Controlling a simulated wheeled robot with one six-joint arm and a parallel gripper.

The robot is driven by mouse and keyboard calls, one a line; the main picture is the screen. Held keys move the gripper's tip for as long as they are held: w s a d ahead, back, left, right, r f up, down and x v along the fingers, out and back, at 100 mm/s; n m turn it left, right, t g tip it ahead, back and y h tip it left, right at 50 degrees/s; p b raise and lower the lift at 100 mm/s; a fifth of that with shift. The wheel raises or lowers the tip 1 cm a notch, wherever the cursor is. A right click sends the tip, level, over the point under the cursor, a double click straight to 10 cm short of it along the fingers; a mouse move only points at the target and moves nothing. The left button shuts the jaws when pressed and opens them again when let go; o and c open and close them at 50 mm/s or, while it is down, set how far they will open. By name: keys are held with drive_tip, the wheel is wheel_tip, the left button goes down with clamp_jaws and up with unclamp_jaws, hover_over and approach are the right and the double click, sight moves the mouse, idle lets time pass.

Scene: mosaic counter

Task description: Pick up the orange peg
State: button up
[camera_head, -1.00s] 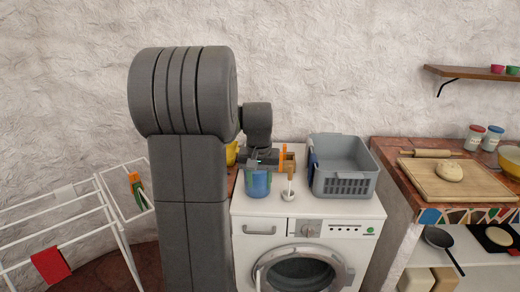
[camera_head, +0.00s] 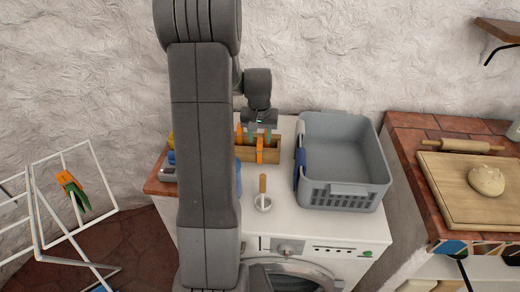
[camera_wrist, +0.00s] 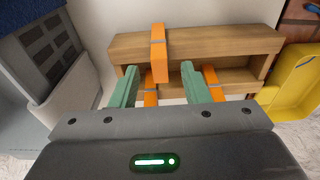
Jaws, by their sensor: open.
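A wooden box (camera_head: 245,154) stands on the white washing machine, with several orange pegs on its walls. One orange peg (camera_head: 260,149) sits on the near wall in the head view; in the wrist view an orange peg (camera_wrist: 158,55) straddles the nearest-looking wall of the box (camera_wrist: 205,45). Two more orange pegs show lower, one (camera_wrist: 151,94) between the fingers in the picture and one (camera_wrist: 216,92) beside the right finger. My gripper (camera_head: 256,130) is over the box; its green fingers (camera_wrist: 160,85) are apart with nothing visibly held. Whether they touch a peg, I cannot tell.
A grey basket (camera_head: 344,195) stands right of the box. A small white pot with a wooden handle (camera_head: 263,186) is in front. A blue container is mostly hidden behind my arm. A yellow container (camera_wrist: 295,85) is at the right in the wrist view. A drying rack (camera_head: 60,215) stands left.

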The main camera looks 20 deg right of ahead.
sight(260, 141)
drive_tip(key=shift+w+d+f, duration=0.1)
drive_tip(key=shift+w+f, duration=0.1)
drive_tip(key=shift+f, duration=1.4)
clamp_jaws()
